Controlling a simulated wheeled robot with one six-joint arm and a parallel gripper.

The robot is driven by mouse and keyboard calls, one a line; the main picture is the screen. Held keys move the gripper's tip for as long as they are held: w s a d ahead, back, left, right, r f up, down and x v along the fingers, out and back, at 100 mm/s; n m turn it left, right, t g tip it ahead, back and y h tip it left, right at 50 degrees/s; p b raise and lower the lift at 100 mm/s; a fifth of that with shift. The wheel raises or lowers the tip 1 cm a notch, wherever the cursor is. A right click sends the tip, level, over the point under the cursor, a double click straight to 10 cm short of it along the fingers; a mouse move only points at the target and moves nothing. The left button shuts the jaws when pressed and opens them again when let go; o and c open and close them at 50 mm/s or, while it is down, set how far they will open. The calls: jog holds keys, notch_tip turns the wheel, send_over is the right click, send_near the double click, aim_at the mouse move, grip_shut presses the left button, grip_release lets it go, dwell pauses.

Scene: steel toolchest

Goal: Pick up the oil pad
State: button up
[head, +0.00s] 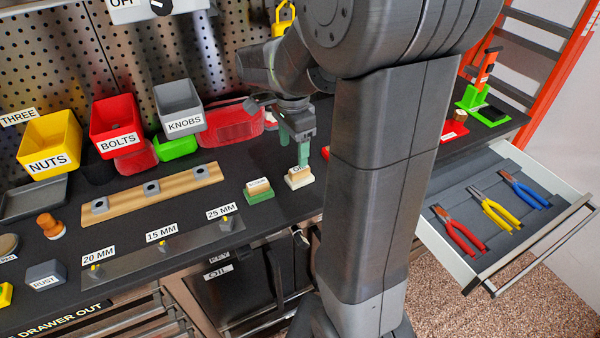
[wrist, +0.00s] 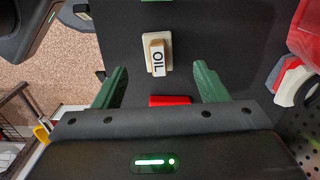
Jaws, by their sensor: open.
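The oil pad (head: 299,179) is a small cream block with a white label on top, lying on the dark bench top just left of my arm column. In the wrist view the oil pad (wrist: 154,40) shows its OIL label and lies ahead of the fingers, roughly centred between them. My gripper (head: 294,146) is above the bench by the pad, its green fingers pointing down. In the wrist view my gripper (wrist: 160,78) has its fingers wide apart with nothing held. In the head view one fingertip appears close to the pad; contact cannot be told.
A green-based pad (head: 259,190) sits close left of the oil pad. A red item (wrist: 170,100) shows between the fingers, near the palm. Labelled bins, including KNOBS (head: 180,107), stand behind. An open drawer (head: 455,240) with pliers is at right.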

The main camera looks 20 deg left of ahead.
aim_at(297, 169)
notch_tip(297, 169, down, 3)
jog(key=shift+f, duration=0.1)
jog(key=f, duration=0.4)
jog(key=shift+w+d+p, duration=0.15)
jog(key=shift+d+p, duration=0.15)
jog(key=shift+d, duration=0.05)
jog(key=shift+f, duration=0.6)
jog(key=c, duration=1.1)
jog(key=shift+o, duration=0.2)
notch_tip(297, 169, up, 10)
jog(key=shift+r, duration=0.1)
jog(key=shift+o, duration=0.4)
